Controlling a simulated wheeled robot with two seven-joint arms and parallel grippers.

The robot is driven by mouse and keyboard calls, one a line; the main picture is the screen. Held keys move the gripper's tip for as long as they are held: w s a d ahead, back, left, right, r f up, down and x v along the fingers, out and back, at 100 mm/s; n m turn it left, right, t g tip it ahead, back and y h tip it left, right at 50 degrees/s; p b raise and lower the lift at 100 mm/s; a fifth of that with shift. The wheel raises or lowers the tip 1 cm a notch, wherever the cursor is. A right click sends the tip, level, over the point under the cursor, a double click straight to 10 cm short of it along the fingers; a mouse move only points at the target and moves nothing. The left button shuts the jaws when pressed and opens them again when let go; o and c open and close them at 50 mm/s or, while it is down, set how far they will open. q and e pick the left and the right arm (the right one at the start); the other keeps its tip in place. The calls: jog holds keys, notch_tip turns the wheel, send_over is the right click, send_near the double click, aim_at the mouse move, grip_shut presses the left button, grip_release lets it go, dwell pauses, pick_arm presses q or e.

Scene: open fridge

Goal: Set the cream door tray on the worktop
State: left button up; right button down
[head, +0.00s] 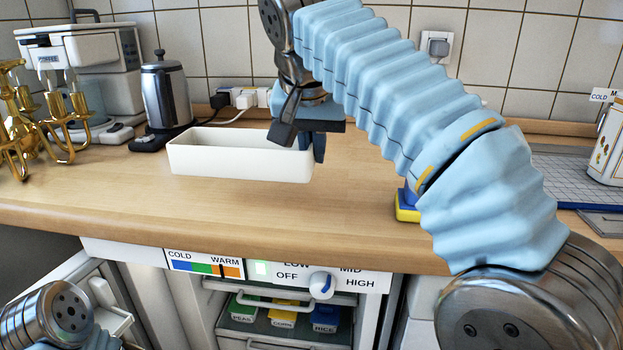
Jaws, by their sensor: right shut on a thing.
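The cream door tray (235,159) is a long, open, box-shaped bin, upright and level at the worktop (250,215). I cannot tell whether its base touches the wood or hangs just above it. My right gripper (302,139) points down at the tray's right end and is shut on its end wall. My right arm comes across from the lower right and hides part of the worktop behind. Of my left arm only a joint shows at the bottom left; its gripper is out of the picture.
A kettle (166,92), coffee machine (90,60) and brass candelabra (40,115) stand left of the tray. A blue-yellow object (405,207) is partly behind my arm. The worktop's front is clear. Below is the open fridge with a drawer (270,338).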

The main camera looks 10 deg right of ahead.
jog(key=x, duration=0.5)
jog(key=shift+w+d+r, duration=0.1)
jog(key=shift+w+r, duration=0.05)
jog(key=shift+w, duration=0.25)
pick_arm(q)
jog(key=shift+f+b, duration=0.75)
jog(key=shift+f, duration=0.3)
pick_arm(e)
jog(key=shift+w+f, duration=0.2)
jog(key=shift+f, duration=1.45)
jog(key=shift+f, duration=0.15)
jog(key=c, duration=1.2)
grip_release()
jog(key=shift+c, duration=0.2)
pick_arm(q)
jog(key=shift+f, duration=0.15)
